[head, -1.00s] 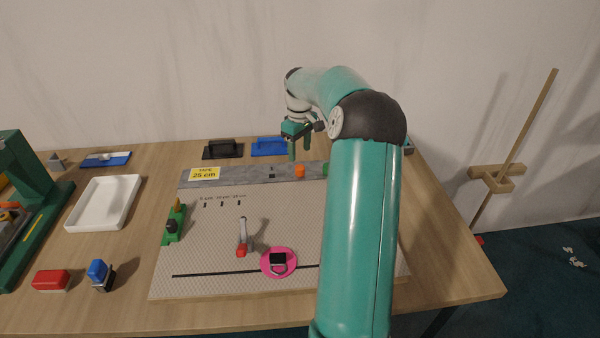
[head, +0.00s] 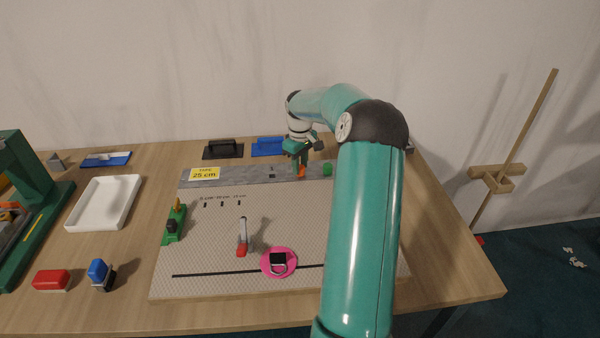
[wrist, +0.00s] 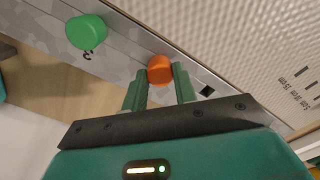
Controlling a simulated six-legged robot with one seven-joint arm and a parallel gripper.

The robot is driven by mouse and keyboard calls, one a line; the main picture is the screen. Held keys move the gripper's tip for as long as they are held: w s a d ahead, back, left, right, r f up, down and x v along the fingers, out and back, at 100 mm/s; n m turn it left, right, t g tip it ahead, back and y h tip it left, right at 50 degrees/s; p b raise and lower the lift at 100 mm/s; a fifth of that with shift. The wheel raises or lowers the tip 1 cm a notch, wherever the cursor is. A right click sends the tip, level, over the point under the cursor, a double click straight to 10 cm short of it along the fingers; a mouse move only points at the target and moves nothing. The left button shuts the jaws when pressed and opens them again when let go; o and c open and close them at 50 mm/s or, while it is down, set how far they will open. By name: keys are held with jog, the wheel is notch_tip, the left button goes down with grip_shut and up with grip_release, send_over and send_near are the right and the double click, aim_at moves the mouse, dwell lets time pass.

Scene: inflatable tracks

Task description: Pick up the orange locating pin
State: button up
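The orange locating pin (wrist: 160,70) stands on the grey strip at the back of the board. In the wrist view it lies between and just beyond the tips of my gripper (wrist: 158,84). The fingers are apart, with a gap on either side of the pin. In the head view my gripper (head: 301,168) is low over the strip, and its fingers partly hide the orange pin (head: 302,171). A green pin (wrist: 86,32) stands on the same strip, also seen in the head view (head: 327,169).
Black and blue handled tools (head: 268,147) lie behind the strip. A white tray (head: 78,224) is at left.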

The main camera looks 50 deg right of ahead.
jog(key=shift+c, duration=1.4)
jog(key=shift+r, duration=0.15)
jog(key=shift+r, duration=0.3)
jog(key=r, duration=0.3)
jog(key=shift+s+a+r, duration=0.1)
jog(key=shift+a+r, duration=0.05)
jog(key=shift+a, duration=0.15)
jog(key=s+a+r, duration=0.2)
jog(key=a+r, duration=0.2)
jog(key=a, duration=0.2)
jog(key=s+a+r, duration=0.2)
jog(key=a+r, duration=0.2)
jog(key=a, duration=0.2)
jog(key=shift+s+r, duration=0.25)
jog(key=shift+r, duration=0.15)
